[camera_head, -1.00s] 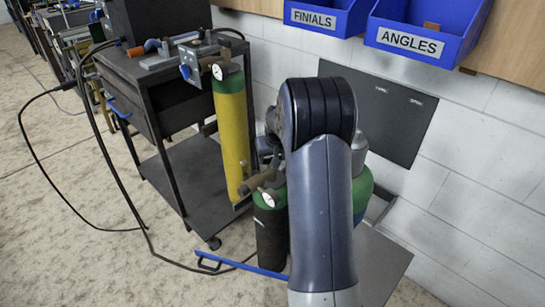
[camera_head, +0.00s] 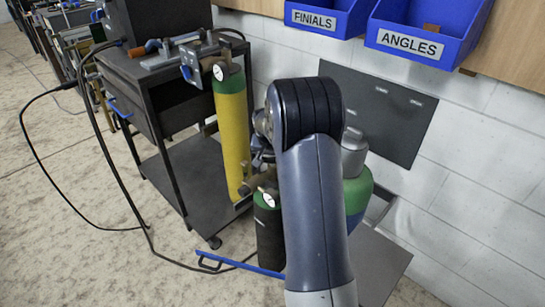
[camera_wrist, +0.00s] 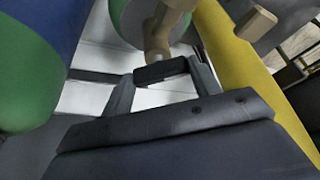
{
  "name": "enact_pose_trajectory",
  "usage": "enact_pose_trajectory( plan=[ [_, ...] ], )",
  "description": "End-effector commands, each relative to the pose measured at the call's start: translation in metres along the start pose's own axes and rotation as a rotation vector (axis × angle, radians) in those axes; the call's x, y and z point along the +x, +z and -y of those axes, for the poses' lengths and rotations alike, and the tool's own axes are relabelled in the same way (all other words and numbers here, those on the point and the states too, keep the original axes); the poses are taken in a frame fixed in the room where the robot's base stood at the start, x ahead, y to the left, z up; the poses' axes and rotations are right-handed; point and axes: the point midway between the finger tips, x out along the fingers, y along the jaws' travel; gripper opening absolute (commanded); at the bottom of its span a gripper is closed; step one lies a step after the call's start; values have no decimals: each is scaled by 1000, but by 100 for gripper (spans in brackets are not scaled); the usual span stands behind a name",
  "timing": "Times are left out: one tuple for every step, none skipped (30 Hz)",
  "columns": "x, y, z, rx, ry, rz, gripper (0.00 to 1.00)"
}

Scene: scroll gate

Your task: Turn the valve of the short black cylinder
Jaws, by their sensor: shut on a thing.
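The short black cylinder (camera_head: 268,240) with a green shoulder and a round gauge stands in the middle of the head view. My arm covers its right side. Its brass-coloured valve fitting (camera_wrist: 158,32) shows at the top of the wrist view, with a dark bar-shaped handle (camera_wrist: 160,70) at its end. My gripper (camera_wrist: 163,73) is shut on this handle, with one finger at each end of it. In the head view, my gripper is hidden behind my own arm.
A tall yellow cylinder (camera_head: 232,135) stands just behind, beside a dark cart (camera_head: 160,110). A green-shouldered blue cylinder (camera_head: 357,192) stands to the right, partly behind my arm. A blue bar (camera_head: 240,264) runs low in front. Blue bins (camera_head: 415,45) hang above.

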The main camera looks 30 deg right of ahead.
Motion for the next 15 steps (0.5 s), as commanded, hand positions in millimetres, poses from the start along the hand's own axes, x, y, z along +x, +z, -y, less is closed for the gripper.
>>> enact_pose_trajectory(
  plan=[
    [1,0,1,37,17,-1,35],
    [2,0,2,62,28,-2,35],
    [2,0,2,97,42,-1,35],
    [2,0,2,123,53,-1,35],
    [2,0,2,151,64,-1,35],
    [2,0,3,184,78,-2,35],
    [2,0,3,211,88,-2,35],
    [2,0,3,236,100,-1,35],
    [2,0,3,269,113,-1,35],
    [2,0,4,293,123,-1,35],
    [2,0,4,316,132,-2,35],
    [2,0,4,346,145,-1,35],
    [2,0,4,368,153,-1,35],
    [1,-1,4,390,161,-1,35],
    [1,-1,4,416,172,-2,35]
  ],
)
